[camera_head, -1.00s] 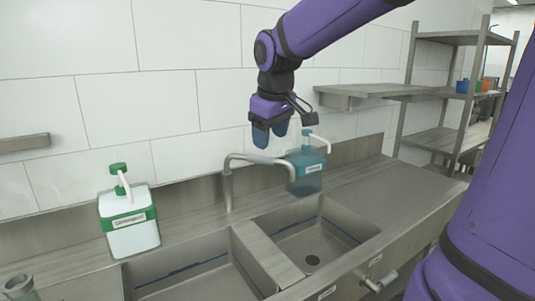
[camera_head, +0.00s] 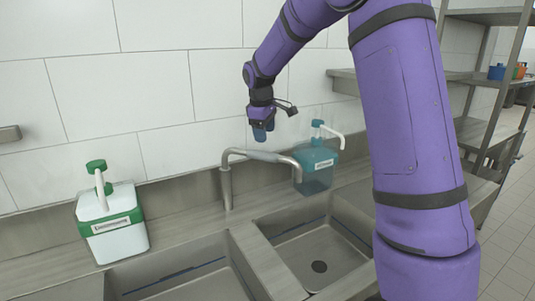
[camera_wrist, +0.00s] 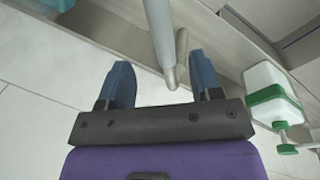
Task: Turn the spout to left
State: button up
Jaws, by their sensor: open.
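The grey metal spout (camera_head: 262,155) is a bent tube on an upright post behind the sinks. In the head view it reaches right from the post, its tip hanging near the right basin. My gripper (camera_head: 263,132) is above and behind the spout, near the wall, fingers pointing down. In the wrist view my gripper (camera_wrist: 160,62) has its two blue fingers well apart. The spout (camera_wrist: 160,35) crosses the gap between the fingertips there, its bend nearer the right finger. I cannot tell its depth relative to the fingertips, and no contact is clear.
A white and green dispenser (camera_head: 112,226) stands left of the spout, and a teal dispenser (camera_head: 316,165) stands close to its tip. Two sink basins lie in front, the left basin (camera_head: 185,283) and right basin (camera_head: 325,250). A wall shelf (camera_head: 345,83) is at right.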

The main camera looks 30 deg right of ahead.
aim_at(264, 156)
jog(key=f, duration=0.3)
jog(key=d+f, duration=0.1)
jog(key=f, duration=0.1)
jog(key=w+f, duration=0.1)
jog(key=f, duration=0.2)
jog(key=shift+d+f, duration=0.15)
jog(key=shift+f, duration=0.2)
grip_shut()
jog(key=shift+s+a+m, duration=0.45)
jog(key=shift+a+m, duration=0.05)
jog(key=shift+a, duration=0.2)
jog(key=s+a+m+g, duration=0.2)
jog(key=a+m, duration=0.6)
jog(key=a, duration=0.3)
jog(key=w+a+m+g, duration=0.1)
jog(key=w+a+m, duration=0.5)
jog(key=a+m, duration=0.2)
jog(key=shift+a+m, duration=0.3)
jog(key=shift+a, duration=1.1)
jog(key=shift+r, duration=0.15)
